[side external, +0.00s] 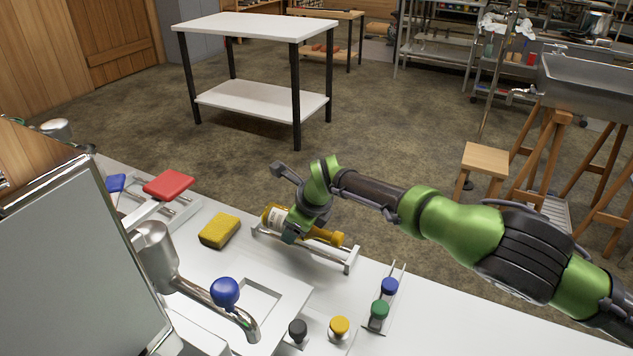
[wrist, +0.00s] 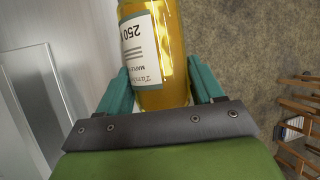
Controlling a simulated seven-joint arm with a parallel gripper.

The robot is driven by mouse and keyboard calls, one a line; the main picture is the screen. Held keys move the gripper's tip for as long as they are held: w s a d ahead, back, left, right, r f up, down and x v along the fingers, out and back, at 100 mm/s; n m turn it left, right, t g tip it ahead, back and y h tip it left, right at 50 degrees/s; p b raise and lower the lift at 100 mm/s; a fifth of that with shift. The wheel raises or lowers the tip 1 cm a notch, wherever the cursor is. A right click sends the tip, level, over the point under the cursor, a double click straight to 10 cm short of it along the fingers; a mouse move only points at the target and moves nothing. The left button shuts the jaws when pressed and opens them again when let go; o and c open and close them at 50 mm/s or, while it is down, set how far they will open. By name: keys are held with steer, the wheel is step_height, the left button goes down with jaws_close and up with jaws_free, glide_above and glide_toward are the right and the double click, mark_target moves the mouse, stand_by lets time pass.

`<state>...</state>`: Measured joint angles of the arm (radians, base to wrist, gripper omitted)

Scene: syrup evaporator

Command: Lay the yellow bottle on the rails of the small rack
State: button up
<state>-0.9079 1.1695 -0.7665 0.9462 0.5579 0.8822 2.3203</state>
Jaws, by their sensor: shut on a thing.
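The yellow bottle (side external: 325,235) lies roughly sideways at the small rack (side external: 348,262), with its yellow cap end to the right. My gripper (side external: 291,232) comes from above and is shut around the bottle's middle. In the wrist view, the bottle (wrist: 160,60) with its white label sits between the two teal fingers of my gripper (wrist: 160,92). The rack is a low frame with metal rails and white ends. The bottle is over or on the rails; I cannot tell whether it touches them. My gripper hides part of the bottle.
A yellow sponge (side external: 219,231) lies left of the rack. A red block (side external: 168,185) is farther left. A metal spout with a blue knob (side external: 225,294) stands in front. Black, yellow, green (side external: 379,310) and blue knobs line the right front. Some white counter (side external: 290,272) is bare before the rack.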

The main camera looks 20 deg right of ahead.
mark_target(309, 233)
steer(key=shift+f, duration=0.3)
steer(key=o, duration=1.2)
steer(key=shift+o, duration=0.5)
steer(key=shift+f, duration=0.15)
steer(key=shift+r, duration=0.2)
steer(key=shift+v, duration=3.95)
